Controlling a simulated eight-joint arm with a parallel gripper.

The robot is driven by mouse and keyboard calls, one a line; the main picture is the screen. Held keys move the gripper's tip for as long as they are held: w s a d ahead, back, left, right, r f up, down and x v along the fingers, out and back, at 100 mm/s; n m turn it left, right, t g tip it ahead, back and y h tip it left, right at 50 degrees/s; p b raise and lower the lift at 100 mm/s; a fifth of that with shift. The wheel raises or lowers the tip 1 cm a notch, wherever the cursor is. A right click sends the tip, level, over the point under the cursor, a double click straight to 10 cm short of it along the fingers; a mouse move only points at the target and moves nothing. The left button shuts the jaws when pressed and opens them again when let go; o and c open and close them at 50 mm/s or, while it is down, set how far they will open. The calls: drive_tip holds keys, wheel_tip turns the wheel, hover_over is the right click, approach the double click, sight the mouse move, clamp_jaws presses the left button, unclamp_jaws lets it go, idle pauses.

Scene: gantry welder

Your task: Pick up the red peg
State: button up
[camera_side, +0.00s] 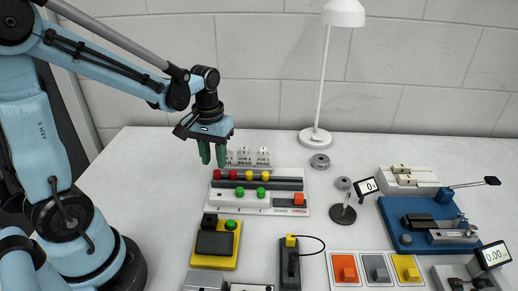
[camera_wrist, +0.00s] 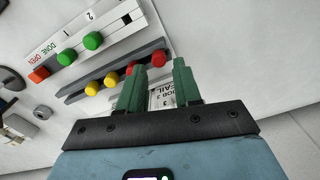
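Two red pegs stand at the left end of a dark rack (camera_side: 287,184), one at the far end (camera_side: 217,174) and one beside it (camera_side: 233,174). In the wrist view the end red peg (camera_wrist: 158,57) shows just beyond my fingertips, and the second red peg (camera_wrist: 130,68) is partly hidden near the left finger. My gripper (camera_side: 212,161) hangs above and behind the rack's left end, its green fingers apart and empty. In the wrist view the fingers (camera_wrist: 159,75) have a clear gap between them.
Yellow pegs (camera_side: 257,175) share the rack. A white strip (camera_side: 225,198) with green pegs (camera_side: 250,191) and an orange button (camera_side: 299,198) lies in front. Small labelled white holders (camera_side: 263,157) stand behind, close to my fingers. A lamp (camera_side: 315,138) stands right. The table's left side is clear.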

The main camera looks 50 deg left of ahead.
sight(217, 171)
drive_tip(key=shift+w+f, duration=0.2)
drive_tip(key=shift+f, duration=1.9)
clamp_jaws()
